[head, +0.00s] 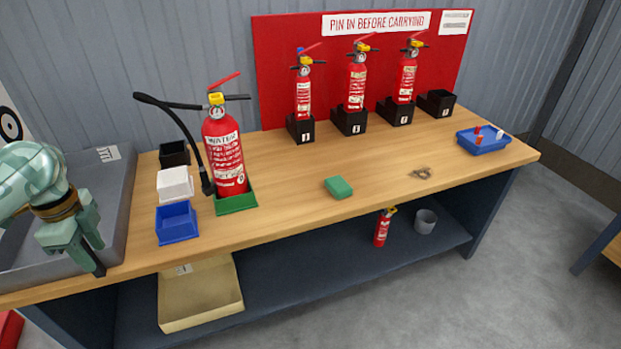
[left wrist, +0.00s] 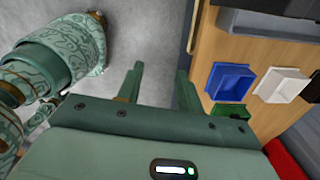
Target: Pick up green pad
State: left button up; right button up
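The green pad (head: 338,187) is a small flat block lying on the wooden table (head: 280,165), right of the large extinguisher and near the front edge. My left gripper (head: 93,262) is at the far left in the head view, over the grey tray area and well apart from the pad. In the left wrist view the left gripper (left wrist: 158,85) has its two fingers spread with nothing between them. The pad cannot be made out in the left wrist view. My right gripper is not identifiable in either view.
A large red extinguisher (head: 224,150) stands in a green holder (head: 236,203) between my left gripper and the pad. Blue (head: 178,223), white (head: 175,184) and black (head: 174,154) bins stand left of it. A blue tray (head: 483,141) is at right. Table around the pad is clear.

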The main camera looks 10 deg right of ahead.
aim_at(339, 188)
jog(key=i+l+u, duration=0.1)
jog(key=l, duration=0.35)
jog(key=i+l+u, duration=0.15)
jog(key=l, duration=0.35)
jog(key=i+l+u, duration=0.1)
jog(key=l, duration=0.4)
jog(key=i+l+u, duration=0.15)
jog(key=l, duration=0.35)
jog(key=i+l, duration=0.1)
jog(key=l, duration=0.35)
jog(key=i+l, duration=0.1)
jog(key=l, duration=0.4)
jog(key=i+l, duration=0.1)
jog(key=l, duration=0.8)
jog(key=i, duration=0.05)
